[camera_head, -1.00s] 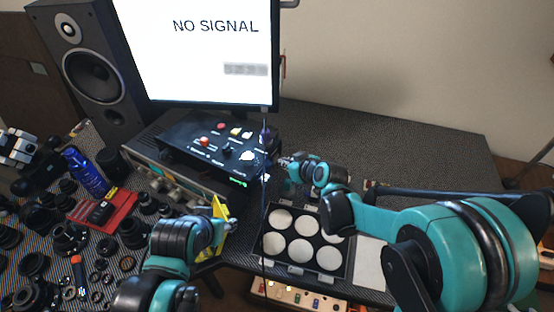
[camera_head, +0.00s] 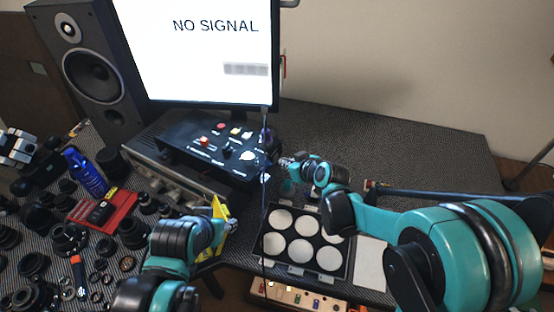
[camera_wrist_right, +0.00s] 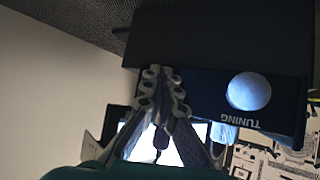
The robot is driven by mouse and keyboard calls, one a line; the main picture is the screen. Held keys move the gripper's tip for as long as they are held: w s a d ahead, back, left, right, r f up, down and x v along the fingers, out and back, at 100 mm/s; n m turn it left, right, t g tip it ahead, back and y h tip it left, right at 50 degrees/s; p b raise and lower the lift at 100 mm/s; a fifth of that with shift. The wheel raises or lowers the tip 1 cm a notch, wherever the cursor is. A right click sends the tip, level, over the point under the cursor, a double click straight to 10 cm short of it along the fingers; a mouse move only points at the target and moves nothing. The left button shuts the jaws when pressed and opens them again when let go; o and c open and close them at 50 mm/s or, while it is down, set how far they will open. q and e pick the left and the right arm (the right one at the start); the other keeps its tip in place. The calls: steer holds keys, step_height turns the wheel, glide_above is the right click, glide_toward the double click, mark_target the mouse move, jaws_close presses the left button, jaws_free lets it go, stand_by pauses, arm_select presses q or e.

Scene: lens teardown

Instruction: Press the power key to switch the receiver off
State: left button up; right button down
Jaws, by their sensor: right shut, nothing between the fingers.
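The receiver appears to be the black box (camera_head: 190,150) with coloured buttons and a pale knob (camera_head: 248,155), below the monitor. In the right wrist view its dark panel (camera_wrist_right: 205,95) shows the word TUNING beside the pale round knob (camera_wrist_right: 249,91). I cannot make out which key is the power key. My right gripper (camera_head: 283,161) is shut and empty at the box's right front corner; its fingers (camera_wrist_right: 163,78) overlap the panel's edge in the wrist view, and contact is unclear. My left gripper (camera_head: 228,226) is low at centre beside a yellow piece; its jaws are unclear.
The monitor (camera_head: 200,60) reads NO SIGNAL. A silver unit (camera_head: 150,167) lies under the black box. A case with white discs (camera_head: 262,255) stands in front of my right arm. Lens parts and a red tray (camera_head: 122,212) crowd the left. The right rear of the table is clear.

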steer(key=s+d, duration=0.2)
steer(key=d, duration=0.3)
steer(key=shift+s+d, duration=0.25)
stand_by(0.4)
steer(key=s+d+r+m+g+h, duration=0.1)
steer(key=s+d+r+m+h, duration=0.1)
steer(key=s+d, duration=0.5)
steer(key=s+d+r+m+h, duration=0.2)
steer(key=s+d+m+h, duration=0.2)
steer(key=s+d, duration=0.4)
steer(key=s+m, duration=0.1)
steer(key=s, duration=0.6)
steer(key=shift+s+r+g, duration=0.2)
steer(key=shift+s+g, duration=0.2)
